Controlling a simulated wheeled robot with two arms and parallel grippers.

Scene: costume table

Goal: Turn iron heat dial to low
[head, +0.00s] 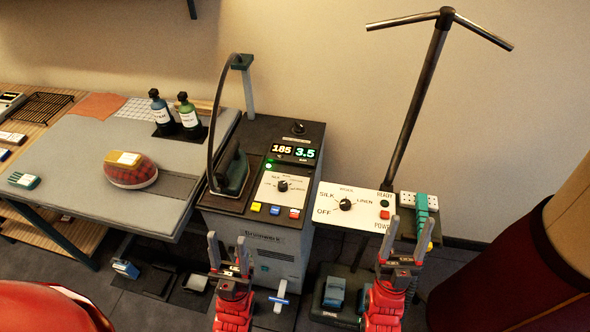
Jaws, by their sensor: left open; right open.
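The iron (230,172) stands at the left side of a dark boiler station (262,225). On the station's top, a white plate carries a black heat dial (282,185); its small labels and pointer are too small to read surely. Above it a display (293,152) reads 185 and 3.5. A second black dial (345,205) sits on a separate white panel marked OFF, SILK, WOOL and LINEN. My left gripper (228,243) is open and empty, in front of the station and below the dial in the picture.
Another knob (298,128) sits behind the display. Yellow, blue and red buttons (274,210) line the station's front edge. A tall pole (420,95) rises behind the white panel. An ironing table (75,150) with bottles and a red cushion is at left. A maroon form (515,240) stands at right.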

